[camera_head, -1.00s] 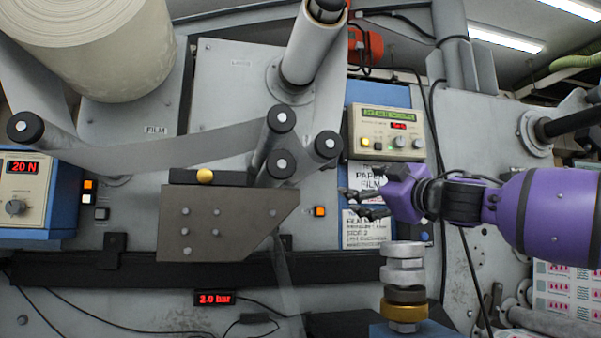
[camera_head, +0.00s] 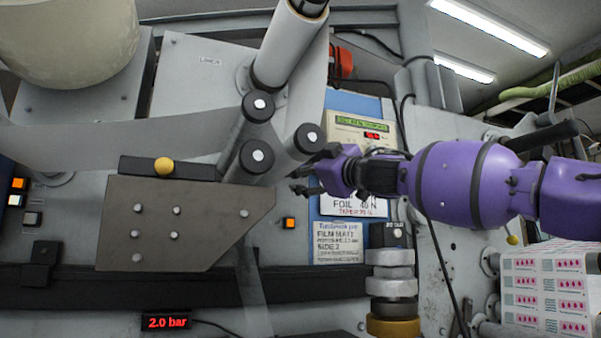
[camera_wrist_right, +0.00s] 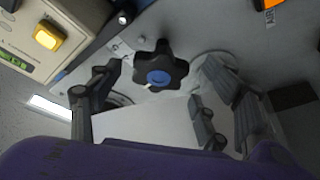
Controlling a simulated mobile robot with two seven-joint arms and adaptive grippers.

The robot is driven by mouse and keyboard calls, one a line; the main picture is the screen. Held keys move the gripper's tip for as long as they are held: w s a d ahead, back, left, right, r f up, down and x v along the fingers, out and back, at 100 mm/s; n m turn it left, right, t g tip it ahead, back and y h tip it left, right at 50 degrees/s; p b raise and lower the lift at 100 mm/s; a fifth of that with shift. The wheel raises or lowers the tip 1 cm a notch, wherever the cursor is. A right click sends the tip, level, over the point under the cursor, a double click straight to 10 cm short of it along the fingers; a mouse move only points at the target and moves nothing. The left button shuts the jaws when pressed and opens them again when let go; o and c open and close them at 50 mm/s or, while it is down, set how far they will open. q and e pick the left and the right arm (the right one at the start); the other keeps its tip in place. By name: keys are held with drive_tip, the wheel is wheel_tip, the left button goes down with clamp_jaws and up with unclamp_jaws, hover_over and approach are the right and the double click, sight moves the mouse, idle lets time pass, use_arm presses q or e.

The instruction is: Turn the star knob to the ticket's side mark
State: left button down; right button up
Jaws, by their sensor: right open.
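The star knob (camera_wrist_right: 160,70) shows in the right wrist view as a black lobed knob with a blue centre and a small white mark at its lower edge. My right gripper (camera_wrist_right: 160,82) is open, its fingers left and right of the knob; I cannot tell whether they touch it. In the head view my right gripper (camera_head: 304,180) is beside the rollers, and the knob cannot be made out there. The ticket (camera_head: 341,242) is a white card below it, reading "FILM MATT" and "SIDE 2". My left gripper is out of view.
Roller ends (camera_head: 307,138) are close to my right gripper's left. A control box (camera_head: 362,128) with a green display is behind my wrist. A metal plate (camera_head: 185,220) stands at left. A stacked metal fitting (camera_head: 391,275) rises below my right arm.

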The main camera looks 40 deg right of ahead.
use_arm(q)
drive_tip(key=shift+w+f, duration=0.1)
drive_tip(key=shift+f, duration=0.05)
use_arm(e)
drive_tip(key=shift+w+a+r, duration=0.1)
drive_tip(key=shift+w+r, duration=0.2)
drive_tip(key=shift+w, duration=0.35)
drive_tip(key=shift+s, duration=0.1)
drive_tip(key=c, duration=1.1)
drive_tip(key=n+g+y+p, duration=0.1)
drive_tip(key=n, duration=0.2)
drive_tip(key=n+y+p, duration=0.1)
drive_tip(key=n+p, duration=0.1)
drive_tip(key=n, duration=0.1)
drive_tip(key=shift+r+g, duration=0.2)
drive_tip(key=shift+g, duration=0.2)
drive_tip(key=shift+c, duration=0.2)
drive_tip(key=o, duration=1.1)
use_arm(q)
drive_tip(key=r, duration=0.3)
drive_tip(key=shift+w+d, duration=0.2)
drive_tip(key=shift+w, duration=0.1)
use_arm(e)
drive_tip(key=shift+o, duration=0.2)
